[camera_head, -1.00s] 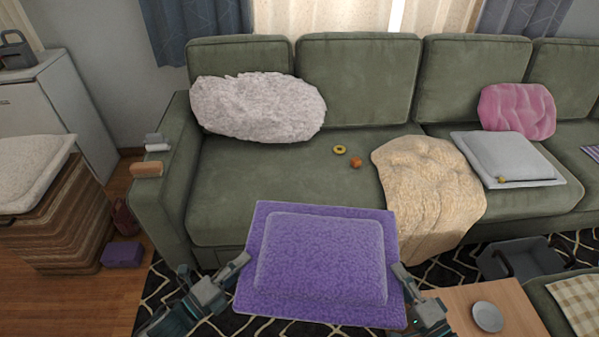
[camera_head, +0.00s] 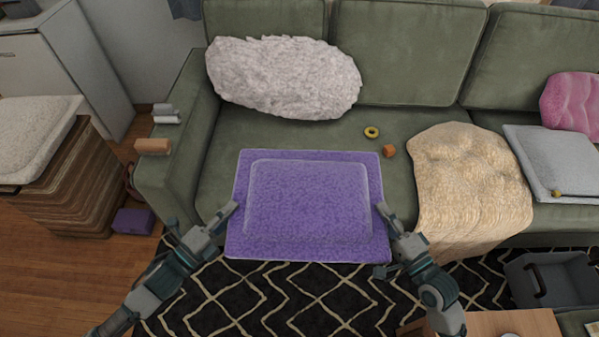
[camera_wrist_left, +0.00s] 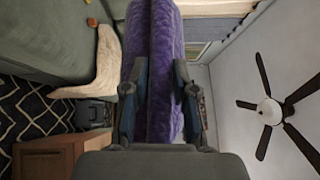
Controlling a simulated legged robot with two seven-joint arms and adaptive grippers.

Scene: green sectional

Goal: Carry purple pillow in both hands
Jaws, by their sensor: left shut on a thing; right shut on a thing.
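The purple pillow (camera_head: 308,203) is a flat square cushion with a raised middle. In the head view it is held level between my two grippers, over the front of the green sofa seat. My left gripper (camera_head: 228,212) is shut on its left edge. My right gripper (camera_head: 386,212) is shut on its right edge. In the left wrist view the purple pillow (camera_wrist_left: 165,60) runs edge-on between the two fingers of my left gripper (camera_wrist_left: 160,100). Whether the pillow touches the sofa cannot be told.
The green sofa (camera_head: 390,60) holds a white fluffy pillow (camera_head: 285,78), a yellow ring (camera_head: 371,132), an orange block (camera_head: 389,151), a beige blanket (camera_head: 470,190), a grey cushion (camera_head: 555,160) and a pink pillow (camera_head: 575,100). A wooden table (camera_head: 510,323) stands front right.

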